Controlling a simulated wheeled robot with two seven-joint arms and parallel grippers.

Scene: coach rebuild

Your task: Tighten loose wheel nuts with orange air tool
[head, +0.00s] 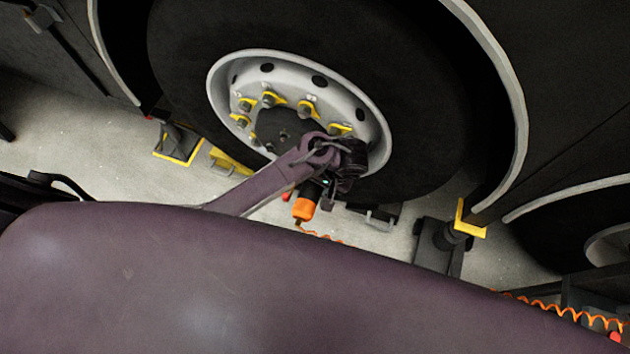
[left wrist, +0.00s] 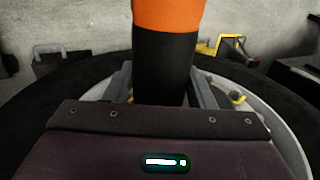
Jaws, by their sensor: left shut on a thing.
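The wheel (head: 225,85) has a pale grey rim and a dark hub, tilted in the head view. Several wheel nuts (head: 268,99) with yellow pointer tags show on the upper and left part of the hub. The others are hidden behind my left arm and gripper. My left gripper (head: 328,184) is at the lower right of the rim, shut on the orange air tool (head: 304,208). In the left wrist view the tool's black grip and orange end (left wrist: 168,15) stand between the fingers. The tool's nose is hidden, so I cannot tell whether it touches a nut. My right gripper is out of view.
An orange coiled hose (head: 560,310) runs from the tool toward the lower right.

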